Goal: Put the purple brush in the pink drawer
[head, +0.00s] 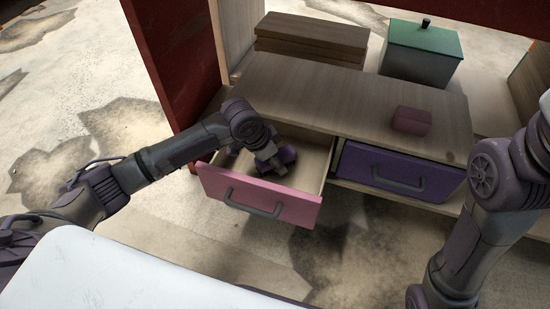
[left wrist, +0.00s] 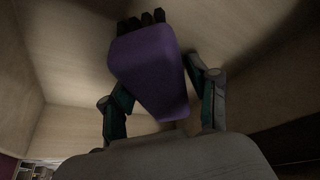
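The pink drawer (head: 283,205) is pulled out, its handle facing me. My left gripper (head: 273,163) reaches down into the open drawer. The purple brush (head: 286,153) shows beside its fingers, inside the drawer opening. In the left wrist view, the purple brush (left wrist: 148,68) lies between the two fingers of my left gripper (left wrist: 160,92), tilted, with dark bristles at its far end. Both fingers appear against its sides. Whether the brush touches the drawer floor is unclear. My right arm is at the right edge of the head view; its gripper is out of frame.
A purple drawer (head: 395,172) to the right is shut. A red post (head: 172,60) stands left of the drawers.

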